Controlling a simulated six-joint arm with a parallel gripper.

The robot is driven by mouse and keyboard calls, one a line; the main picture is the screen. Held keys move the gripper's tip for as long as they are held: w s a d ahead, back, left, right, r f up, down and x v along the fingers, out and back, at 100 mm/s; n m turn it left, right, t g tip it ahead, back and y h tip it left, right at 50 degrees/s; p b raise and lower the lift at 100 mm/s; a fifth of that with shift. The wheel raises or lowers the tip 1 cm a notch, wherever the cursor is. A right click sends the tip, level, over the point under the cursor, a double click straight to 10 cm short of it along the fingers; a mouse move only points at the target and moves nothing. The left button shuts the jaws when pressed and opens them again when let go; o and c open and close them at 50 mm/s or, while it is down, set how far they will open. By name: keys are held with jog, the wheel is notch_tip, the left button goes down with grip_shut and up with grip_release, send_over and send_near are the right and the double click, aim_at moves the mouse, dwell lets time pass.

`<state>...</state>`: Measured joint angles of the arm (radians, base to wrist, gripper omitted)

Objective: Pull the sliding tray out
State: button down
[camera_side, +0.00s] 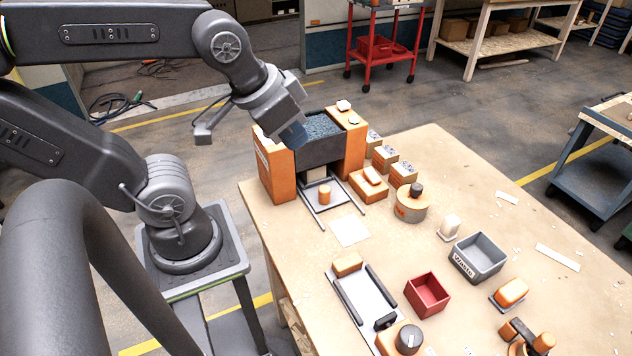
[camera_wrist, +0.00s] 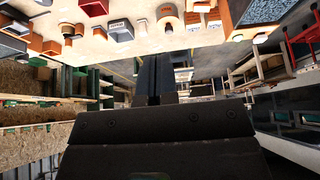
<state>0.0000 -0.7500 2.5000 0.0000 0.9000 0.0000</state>
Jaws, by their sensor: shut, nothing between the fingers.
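The sliding tray (camera_side: 311,199) is a pale plate low at the front of an orange machine, lying between two thin rails. A short orange knob (camera_side: 324,195) stands upright on it. The machine's orange left post (camera_side: 276,172) and its dark bin (camera_side: 321,152) of grey-blue granules rise behind the tray. My gripper (camera_side: 296,138) is at the bin's upper left, above and behind the tray, apart from the knob. In the wrist view its dark fingers (camera_wrist: 155,75) lie together, shut and empty. I cannot tell whether the gripper touches the bin.
Orange blocks (camera_side: 369,187) and a round orange piece (camera_side: 411,203) stand right of the tray. A grey box (camera_side: 478,258), a red box (camera_side: 427,295) and a railed fixture (camera_side: 363,300) stand nearer the front. A flat pale sheet (camera_side: 350,231) lies before the rails.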

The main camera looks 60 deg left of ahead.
aim_at(324, 190)
dwell(0.4)
jog(key=c, duration=1.6)
grip_release()
jog(key=shift+w+a+f, duration=0.1)
jog(key=shift+c, duration=0.2)
jog(key=o, duration=0.8)
jog(key=w+a+f+m, duration=0.1)
jog(key=f+m, duration=0.1)
jog(key=m, duration=0.2)
jog(key=w+a+f+m+g+y, duration=0.1)
jog(key=w+a+f+m, duration=0.1)
jog(key=m, duration=0.2)
jog(key=w+a+f+m+y, duration=0.1)
jog(key=w+f+m, duration=0.1)
jog(key=m, duration=0.1)
jog(key=shift+a+f+m, duration=0.1)
jog(key=shift+a+m, duration=0.05)
jog(key=shift+m, duration=0.25)
jog(key=shift+o, duration=0.2)
jog(key=w+a+f+m+g+y, duration=0.1)
jog(key=w+a+f+m, duration=0.2)
jog(key=f+m, duration=0.5)
jog(key=a+m, duration=0.1)
jog(key=m, duration=0.6)
jog(key=shift+f, duration=0.25)
jog(key=x, duration=1.4)
jog(key=shift+s, duration=0.2)
grip_shut()
jog(key=shift+d, duration=0.1)
